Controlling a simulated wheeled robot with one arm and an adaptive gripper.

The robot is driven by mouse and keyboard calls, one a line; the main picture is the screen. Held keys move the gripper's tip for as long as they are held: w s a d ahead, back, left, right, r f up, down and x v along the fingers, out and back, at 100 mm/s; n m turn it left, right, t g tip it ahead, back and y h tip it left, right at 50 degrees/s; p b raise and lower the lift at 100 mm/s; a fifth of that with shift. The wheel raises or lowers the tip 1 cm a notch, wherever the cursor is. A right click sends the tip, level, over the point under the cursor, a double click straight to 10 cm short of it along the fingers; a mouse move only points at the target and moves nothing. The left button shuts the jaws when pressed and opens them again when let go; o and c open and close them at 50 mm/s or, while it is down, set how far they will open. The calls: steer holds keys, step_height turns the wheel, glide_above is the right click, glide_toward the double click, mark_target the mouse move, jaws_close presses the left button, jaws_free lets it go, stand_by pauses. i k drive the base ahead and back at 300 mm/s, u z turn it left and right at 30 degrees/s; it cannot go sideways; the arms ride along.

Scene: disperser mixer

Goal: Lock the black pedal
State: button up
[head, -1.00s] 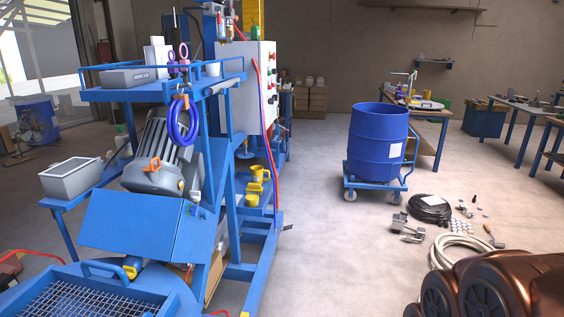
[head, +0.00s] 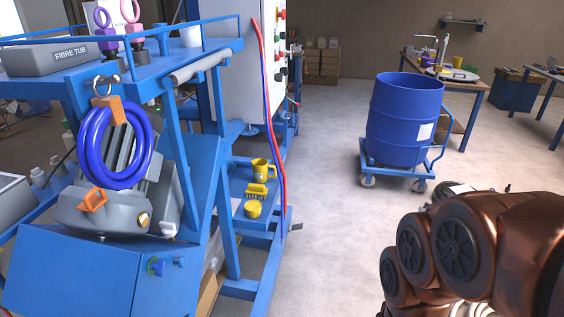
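The blue mixer machine (head: 178,170) fills the left half of the head view. A small dark piece that may be the black pedal (head: 296,227) sticks out low on the right of its base frame. It is too small to tell whether it is locked. My copper-coloured arm is folded in the lower right corner. Its gripper is not visible.
A blue drum (head: 405,115) stands on a wheeled blue trolley (head: 378,163) to the right. Yellow items, including a mug (head: 262,167), sit on the machine's lower shelves. A workbench (head: 470,84) stands farther back. Pale floor between machine and drum is clear.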

mark_target(298, 227)
steer(key=z, duration=0.8)
steer(key=i, duration=2.25)
steer(key=u, duration=2.75)
